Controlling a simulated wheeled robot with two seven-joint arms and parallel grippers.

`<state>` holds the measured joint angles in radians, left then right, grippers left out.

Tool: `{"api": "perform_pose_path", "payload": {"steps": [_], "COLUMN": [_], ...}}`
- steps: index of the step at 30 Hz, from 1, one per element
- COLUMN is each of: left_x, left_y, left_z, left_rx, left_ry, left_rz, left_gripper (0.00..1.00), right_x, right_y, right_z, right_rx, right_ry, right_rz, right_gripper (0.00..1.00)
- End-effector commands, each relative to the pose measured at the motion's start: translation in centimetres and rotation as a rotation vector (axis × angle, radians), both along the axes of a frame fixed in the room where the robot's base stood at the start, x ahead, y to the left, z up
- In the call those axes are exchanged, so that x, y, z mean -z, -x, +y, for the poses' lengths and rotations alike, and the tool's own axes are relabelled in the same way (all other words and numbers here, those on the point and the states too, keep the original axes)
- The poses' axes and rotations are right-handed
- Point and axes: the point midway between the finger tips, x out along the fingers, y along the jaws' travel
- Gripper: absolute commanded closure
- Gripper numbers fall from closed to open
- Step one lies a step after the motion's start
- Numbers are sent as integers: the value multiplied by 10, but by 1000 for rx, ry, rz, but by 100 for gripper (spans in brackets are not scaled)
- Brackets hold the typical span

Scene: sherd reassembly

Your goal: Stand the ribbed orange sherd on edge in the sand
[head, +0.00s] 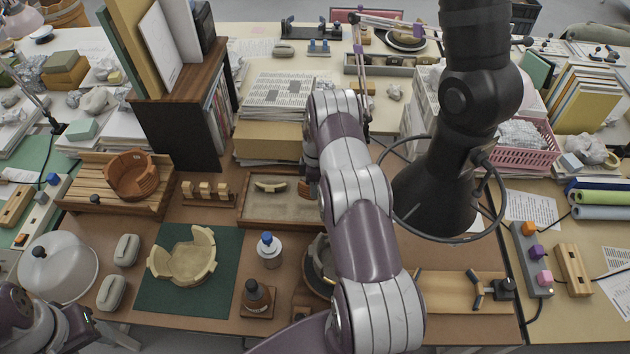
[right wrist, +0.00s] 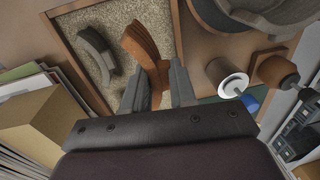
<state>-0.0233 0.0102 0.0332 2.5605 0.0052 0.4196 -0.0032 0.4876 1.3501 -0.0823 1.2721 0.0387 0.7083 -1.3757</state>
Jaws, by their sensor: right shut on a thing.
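The ribbed orange sherd (right wrist: 143,46) is between the fingers of my right gripper (right wrist: 163,88) in the right wrist view, over the right side of the sand tray. My right gripper is shut on it. In the head view only a sliver of the orange sherd (head: 303,189) shows beside my arm, which hides the rest and most of the gripper. I cannot tell whether its lower edge touches the sand.
A broken orange bowl (head: 133,175) sits on a slatted wooden rack at left. A cream broken bowl (head: 182,257) rests on a green mat (head: 225,276).

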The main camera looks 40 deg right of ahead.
Motion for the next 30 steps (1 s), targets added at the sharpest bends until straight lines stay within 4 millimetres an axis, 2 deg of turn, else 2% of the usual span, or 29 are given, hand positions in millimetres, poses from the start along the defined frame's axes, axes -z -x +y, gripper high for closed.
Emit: {"api": "perform_pose_path", "payload": {"steps": [8, 20, 30], "left_x": [12, 38, 71], "left_y": [0, 0, 0], "left_z": [0, 0, 0], "left_rx": [0, 0, 0], "left_ry": [0, 0, 0], "left_rz": [0, 0, 0], "left_gripper": [45, 45, 45], "right_x": [18, 61, 92], "right_y": [0, 0, -1], "right_z": [0, 0, 0], "right_rx": [-7, -6, -6], "right_ry": [0, 0, 1], "right_rz": [0, 0, -1], "right_gripper": [96, 96, 96]}}
